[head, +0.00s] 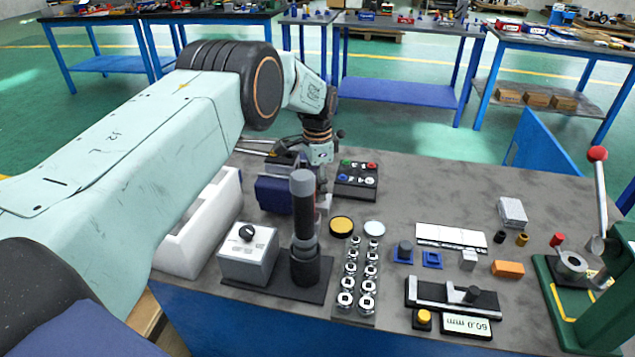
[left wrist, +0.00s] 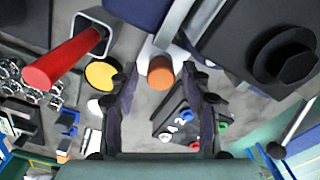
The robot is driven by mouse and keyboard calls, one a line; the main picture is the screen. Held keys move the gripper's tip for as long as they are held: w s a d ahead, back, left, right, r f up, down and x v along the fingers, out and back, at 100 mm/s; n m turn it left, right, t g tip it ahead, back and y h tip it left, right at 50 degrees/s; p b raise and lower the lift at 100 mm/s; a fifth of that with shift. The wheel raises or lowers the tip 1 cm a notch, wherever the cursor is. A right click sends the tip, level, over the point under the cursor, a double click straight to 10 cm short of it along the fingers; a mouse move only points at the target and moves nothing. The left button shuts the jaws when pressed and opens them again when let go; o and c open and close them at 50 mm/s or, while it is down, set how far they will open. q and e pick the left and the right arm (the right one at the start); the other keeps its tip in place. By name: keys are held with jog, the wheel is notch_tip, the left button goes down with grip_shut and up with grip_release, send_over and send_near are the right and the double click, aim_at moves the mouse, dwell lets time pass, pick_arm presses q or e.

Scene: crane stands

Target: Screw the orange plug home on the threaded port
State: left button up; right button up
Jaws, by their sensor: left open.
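The orange plug (left wrist: 160,69) shows in the left wrist view as a short orange-brown round piece. It sits against a pale fitting (left wrist: 149,48); the thread of the port is not visible, so I cannot tell how far the plug is on. My left gripper (left wrist: 160,82) is open, with one dark finger on each side of the plug, and a gap shows on both sides. In the head view my left gripper (head: 323,196) points down behind an upright dark tool, and the plug is hidden there. My right gripper is in no view.
The upright dark tool (head: 304,232) stands close in front of the gripper. A button box (head: 356,181) lies just behind it. A grey box with a knob (head: 248,262) and a white bin (head: 199,228) stand left. The yellow disc (head: 342,225) lies to the right.

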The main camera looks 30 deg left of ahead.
pick_arm(q)
jog(key=n, duration=0.5)
jog(key=shift+d, duration=0.1)
jog(key=shift+w, duration=0.15)
dwell(0.6)
jog(key=shift+c, duration=0.3)
grip_shut()
jog(key=shift+b, duration=0.3)
jog(key=m, duration=0.3)
jog(key=shift+m+b, duration=0.35)
jog(key=shift+m, duration=0.65)
